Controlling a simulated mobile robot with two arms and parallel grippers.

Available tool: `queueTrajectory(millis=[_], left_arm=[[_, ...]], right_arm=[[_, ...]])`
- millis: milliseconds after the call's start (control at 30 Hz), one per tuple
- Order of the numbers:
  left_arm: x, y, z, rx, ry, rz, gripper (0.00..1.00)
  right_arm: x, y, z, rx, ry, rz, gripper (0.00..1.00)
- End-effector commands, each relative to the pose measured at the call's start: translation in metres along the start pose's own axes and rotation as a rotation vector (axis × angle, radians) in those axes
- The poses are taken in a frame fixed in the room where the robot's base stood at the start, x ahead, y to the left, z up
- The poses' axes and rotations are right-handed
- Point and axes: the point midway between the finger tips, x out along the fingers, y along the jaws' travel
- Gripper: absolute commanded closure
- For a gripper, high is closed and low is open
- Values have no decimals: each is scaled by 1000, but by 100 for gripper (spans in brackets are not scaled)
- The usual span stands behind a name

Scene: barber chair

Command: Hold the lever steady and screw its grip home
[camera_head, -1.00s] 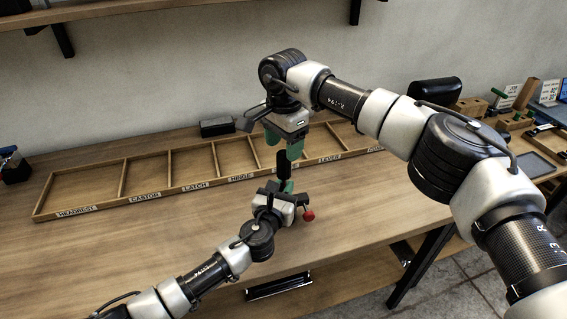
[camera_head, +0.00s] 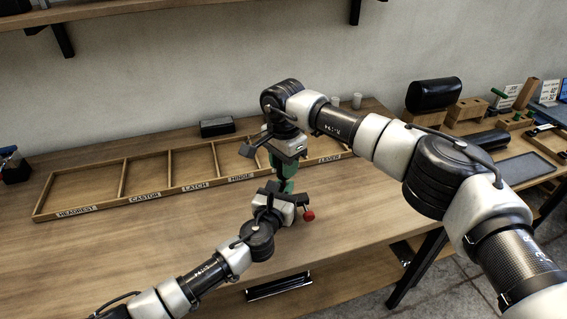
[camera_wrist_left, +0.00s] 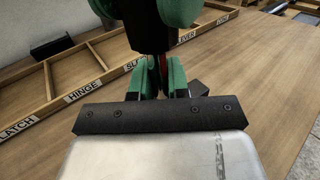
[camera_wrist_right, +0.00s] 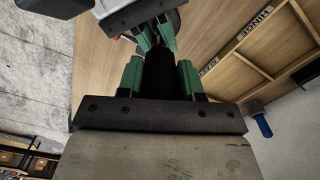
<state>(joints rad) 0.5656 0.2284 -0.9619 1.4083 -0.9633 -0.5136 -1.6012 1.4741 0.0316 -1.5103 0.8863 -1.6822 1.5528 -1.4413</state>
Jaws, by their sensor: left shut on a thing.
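My left gripper (camera_head: 283,190) is over the bench, pointing up, its green fingers shut on the lever (camera_wrist_left: 163,66), of which only a thin reddish sliver shows between them. A dark piece with a red ball (camera_head: 309,215) shows to the right of this gripper. The black cylindrical grip (camera_wrist_right: 158,72) stands upright just above the left fingers; it also shows in the left wrist view (camera_wrist_left: 149,30). My right gripper (camera_head: 283,166) points down from above, with a green finger on each side of the grip. Whether those fingers press on it I cannot tell. The joint between lever and grip is hidden.
A wooden tray with labelled compartments (camera_head: 88,207) lies along the back of the bench (camera_head: 150,245). A black box (camera_head: 217,126) stands behind it. A black headrest (camera_head: 433,95) and wooden blocks (camera_head: 467,111) are at the right. The bench's front left is clear.

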Motion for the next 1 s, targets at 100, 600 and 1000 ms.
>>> queueTrajectory(millis=[100,600,1000], left_arm=[[0,0,-1,0,2,1,100],[0,0,-2,0,3,1,100],[0,0,-2,0,3,1,100]], right_arm=[[0,0,0,0,0,0,88],[-1,0,0,183,1,-1,88],[-1,-1,0,554,0,-2,88]])
